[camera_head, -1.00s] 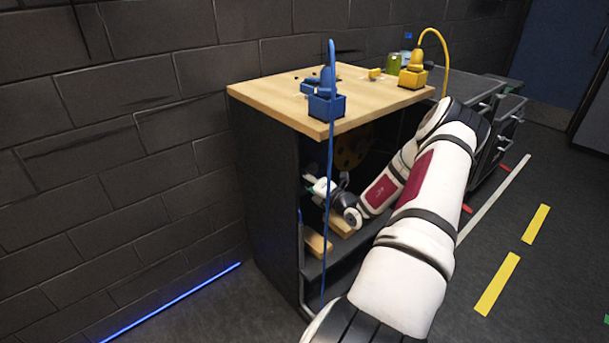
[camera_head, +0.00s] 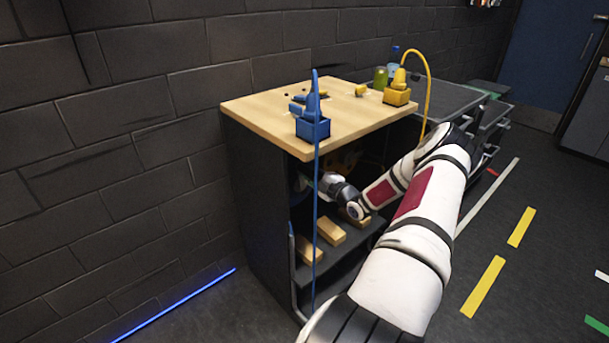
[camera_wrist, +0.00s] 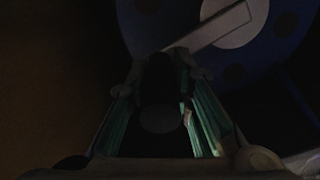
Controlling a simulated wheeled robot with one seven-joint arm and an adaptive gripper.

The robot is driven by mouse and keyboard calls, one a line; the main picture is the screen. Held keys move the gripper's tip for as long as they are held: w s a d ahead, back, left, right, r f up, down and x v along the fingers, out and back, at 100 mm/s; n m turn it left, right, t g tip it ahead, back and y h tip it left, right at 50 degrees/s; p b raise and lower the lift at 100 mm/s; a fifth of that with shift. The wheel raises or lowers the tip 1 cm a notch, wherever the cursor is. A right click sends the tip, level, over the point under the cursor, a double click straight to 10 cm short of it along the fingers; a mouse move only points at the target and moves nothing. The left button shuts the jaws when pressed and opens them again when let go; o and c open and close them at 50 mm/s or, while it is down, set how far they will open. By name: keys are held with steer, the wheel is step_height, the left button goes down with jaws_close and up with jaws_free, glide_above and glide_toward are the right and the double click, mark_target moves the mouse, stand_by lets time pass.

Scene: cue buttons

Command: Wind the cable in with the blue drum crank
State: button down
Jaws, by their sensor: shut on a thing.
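The blue drum (camera_wrist: 283,55) fills the top of the wrist view, with a pale round hub and a flat grey crank arm (camera_wrist: 212,27) across its face. My gripper (camera_wrist: 160,72) has its green-lined fingers closed around a dark knob at the low end of the crank arm. The picture is dark, so the knob's outline is hard to see. In the head view my gripper (camera_head: 312,184) reaches into the cabinet, and the blue drum is hidden there. The blue cable (camera_head: 316,225) hangs down the cabinet front from a blue block (camera_head: 312,127).
The wood-topped cabinet (camera_head: 260,108) has wooden blocks (camera_head: 322,233) on its inner shelf. A yellow block (camera_head: 397,96) with a yellow cable stands at the right of the top. A yellow drum (camera_head: 350,157) shows partly inside. Open floor lies to the right.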

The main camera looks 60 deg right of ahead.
steer(key=shift+s+d+r+m, duration=0.1)
steer(key=shift+s+d+m, duration=0.1)
steer(key=shift+d, duration=0.3)
steer(key=shift+s+d+r+m, duration=0.1)
steer(key=shift+s+d+m, duration=0.1)
steer(key=shift+d, duration=0.25)
steer(key=shift+d+f, duration=0.15)
steer(key=c, duration=1.7)
jaws_free()
steer(key=shift+f, duration=0.1)
steer(key=shift+f, duration=0.1)
steer(key=v, duration=1.1)
steer(key=shift+s+a+r, duration=0.25)
steer(key=shift+s+a, duration=0.05)
steer(key=shift+s, duration=0.05)
